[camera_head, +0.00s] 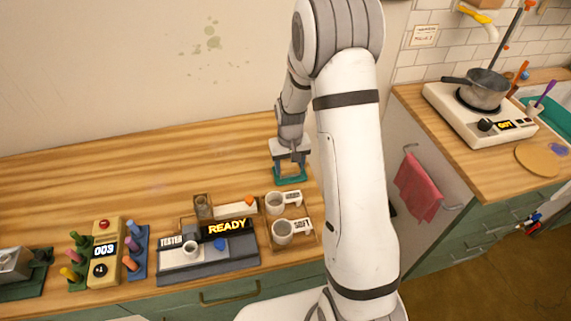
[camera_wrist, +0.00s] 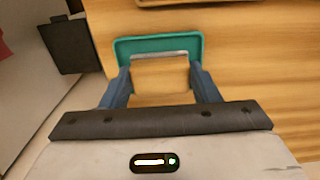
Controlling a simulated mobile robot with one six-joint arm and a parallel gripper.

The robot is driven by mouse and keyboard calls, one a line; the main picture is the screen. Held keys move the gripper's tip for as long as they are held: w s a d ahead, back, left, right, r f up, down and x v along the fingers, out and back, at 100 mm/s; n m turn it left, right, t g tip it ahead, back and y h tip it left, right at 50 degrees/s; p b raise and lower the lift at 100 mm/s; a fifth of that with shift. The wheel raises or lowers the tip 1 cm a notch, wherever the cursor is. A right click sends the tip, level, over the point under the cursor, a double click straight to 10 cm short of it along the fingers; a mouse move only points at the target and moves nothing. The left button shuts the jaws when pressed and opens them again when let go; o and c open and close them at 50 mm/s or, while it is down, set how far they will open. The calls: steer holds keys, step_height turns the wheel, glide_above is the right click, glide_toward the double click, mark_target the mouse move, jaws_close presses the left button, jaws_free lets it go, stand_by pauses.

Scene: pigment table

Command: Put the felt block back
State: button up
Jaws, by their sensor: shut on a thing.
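My gripper (camera_wrist: 160,88) points down over the table's far right end. A wood-coloured block with a pale far edge, which I take for the felt block (camera_wrist: 160,76), fills the space between its fingers, and they are shut on it. A teal tray or rim (camera_wrist: 160,43) shows beyond and around the block in the wrist view. In the head view the teal piece (camera_head: 290,180) lies just below my gripper (camera_head: 289,166). I cannot tell whether the block rests in the teal piece or is held just above it. The block's underside is hidden.
A wooden tray with two white cups (camera_head: 282,232) stands in front of my gripper. The tester reading READY (camera_head: 190,262) is left of it. A dark box (camera_wrist: 68,44) shows past the table edge in the wrist view. The table's back left is clear.

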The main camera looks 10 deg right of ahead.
mark_target(290, 167)
steer(key=shift+f+b, duration=0.25)
steer(key=shift+b, duration=0.05)
steer(key=o, duration=1.2)
steer(key=shift+r, duration=0.1)
step_height(290, 167, up, 12)
steer(key=b, duration=0.1)
steer(key=s+r+t, duration=0.1)
steer(key=s+r, duration=0.2)
steer(key=s, duration=0.5)
steer(key=s+a+r+t, duration=0.1)
steer(key=s+r, duration=0.3)
steer(key=s, duration=0.4)
steer(key=s+r+t, duration=0.1)
steer(key=s+r, duration=0.3)
steer(key=s, duration=0.4)
steer(key=shift+a+r, duration=0.15)
steer(key=shift+r, duration=0.05)
